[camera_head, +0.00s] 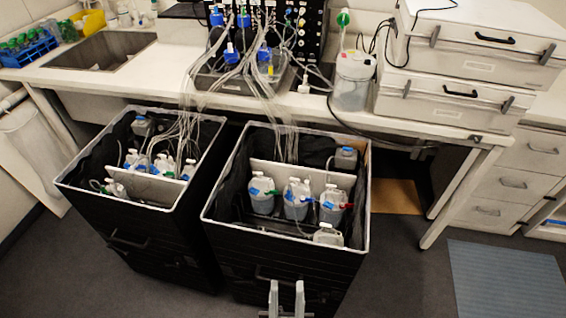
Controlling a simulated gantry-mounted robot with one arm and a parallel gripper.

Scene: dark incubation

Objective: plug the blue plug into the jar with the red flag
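A small red piece (347,206), which looks like the red flag, sticks out on the right of the right-hand jar (331,211) in the right black bin (205,216). This jar has a white top and a blue patch. Two similar jars, a middle one (296,209) and a left one (262,203), stand beside it in a row. Blue bits show on their upper parts, but I cannot tell which is the blue plug. My gripper (286,298) is at the bottom edge, in front of the right bin. Its two upright fingers are apart with nothing between them.
A white divider (310,176) crosses the right bin, with tubes hanging down behind it. A white-topped container (328,235) stands at the bin's front right corner. The left bin (62,184) holds more bottles. The bench (165,78) is behind. Floor is clear at right.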

